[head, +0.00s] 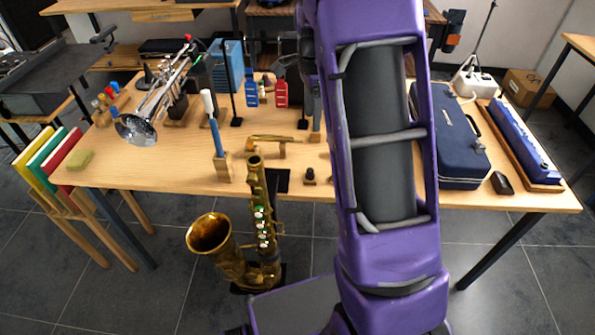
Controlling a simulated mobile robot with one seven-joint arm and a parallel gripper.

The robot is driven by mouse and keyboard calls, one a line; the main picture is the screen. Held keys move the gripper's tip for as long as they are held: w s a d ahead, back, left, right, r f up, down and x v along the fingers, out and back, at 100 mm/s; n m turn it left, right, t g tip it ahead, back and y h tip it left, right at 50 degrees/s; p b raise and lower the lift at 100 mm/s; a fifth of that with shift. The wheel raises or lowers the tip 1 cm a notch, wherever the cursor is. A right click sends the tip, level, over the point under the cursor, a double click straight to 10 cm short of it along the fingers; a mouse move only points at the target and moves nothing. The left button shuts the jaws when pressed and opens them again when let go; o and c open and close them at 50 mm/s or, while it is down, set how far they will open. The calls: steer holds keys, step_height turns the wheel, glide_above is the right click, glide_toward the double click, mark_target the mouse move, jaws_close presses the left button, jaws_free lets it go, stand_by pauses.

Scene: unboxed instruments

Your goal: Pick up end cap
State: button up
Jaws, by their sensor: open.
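A small black cap-like piece (309,174) sits on a low wooden block near the front edge of the table, left of my arm. It may be the end cap, but it is too small to be sure. Just behind it, a brass saxophone neck (274,140) lies on a wooden support. The brass saxophone body (262,230) stands upright on a floor stand in front of the table, with its top end at table height. My purple arm rises through the middle right and hides part of the table. I cannot make out my gripper.
Colored books (45,155) stand at the left. Bare tabletop shows at front left.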

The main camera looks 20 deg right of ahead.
glide_above(310, 170)
steer(key=f, duration=0.8)
steer(key=w+f+b, duration=0.1)
steer(key=f, duration=0.3)
steer(key=shift+f, duration=0.2)
steer(key=shift+s+d+f, duration=0.1)
steer(key=shift+s+f, duration=0.15)
steer(key=shift+f, duration=1.1)
steer(key=shift+s+f, duration=0.2)
steer(key=shift+f, duration=1.15)
steer(key=shift+c, duration=0.3)
jaws_close()
